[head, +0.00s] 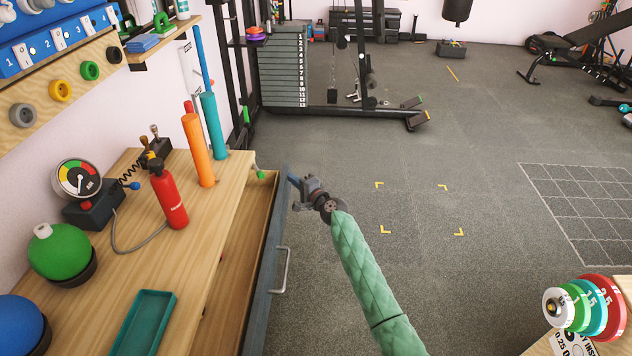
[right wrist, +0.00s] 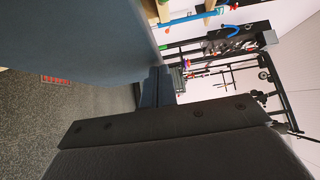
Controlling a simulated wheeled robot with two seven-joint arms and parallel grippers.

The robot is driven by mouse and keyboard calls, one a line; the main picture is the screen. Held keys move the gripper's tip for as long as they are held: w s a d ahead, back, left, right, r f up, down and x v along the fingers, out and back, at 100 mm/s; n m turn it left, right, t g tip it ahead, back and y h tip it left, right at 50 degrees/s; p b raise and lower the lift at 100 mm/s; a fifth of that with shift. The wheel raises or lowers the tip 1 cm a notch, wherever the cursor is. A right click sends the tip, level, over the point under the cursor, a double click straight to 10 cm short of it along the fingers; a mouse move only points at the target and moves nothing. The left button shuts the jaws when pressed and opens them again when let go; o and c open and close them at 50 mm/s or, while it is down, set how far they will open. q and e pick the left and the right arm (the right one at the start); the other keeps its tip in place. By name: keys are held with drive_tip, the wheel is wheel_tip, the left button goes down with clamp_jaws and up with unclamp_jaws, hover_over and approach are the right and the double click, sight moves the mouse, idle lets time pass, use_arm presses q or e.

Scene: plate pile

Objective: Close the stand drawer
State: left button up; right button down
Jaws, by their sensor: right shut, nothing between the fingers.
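The stand (head: 125,240) has a wooden top at the left of the head view. Its drawer (head: 267,245) is pulled open on the right side, showing a wooden interior and a blue-grey front with a metal handle (head: 282,271). My right gripper (head: 292,181) is shut and empty at the far end of the drawer front, on its outer side. In the right wrist view its fingers (right wrist: 155,86) are close to a blue-grey panel (right wrist: 75,35), apparently the drawer front; I cannot tell if they touch. My left gripper is not in view.
On the stand top are a red extinguisher-like bottle (head: 168,195), a gauge (head: 78,180), orange (head: 198,150) and teal (head: 213,125) cylinders, a green ball (head: 60,250) and a teal tray (head: 145,322). A weight stack (head: 283,68) stands behind.

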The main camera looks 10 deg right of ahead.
drive_tip(key=w+a, duration=0.2)
drive_tip(key=a, duration=0.6)
drive_tip(key=shift+w+a, duration=0.15)
drive_tip(key=shift+w, duration=0.05)
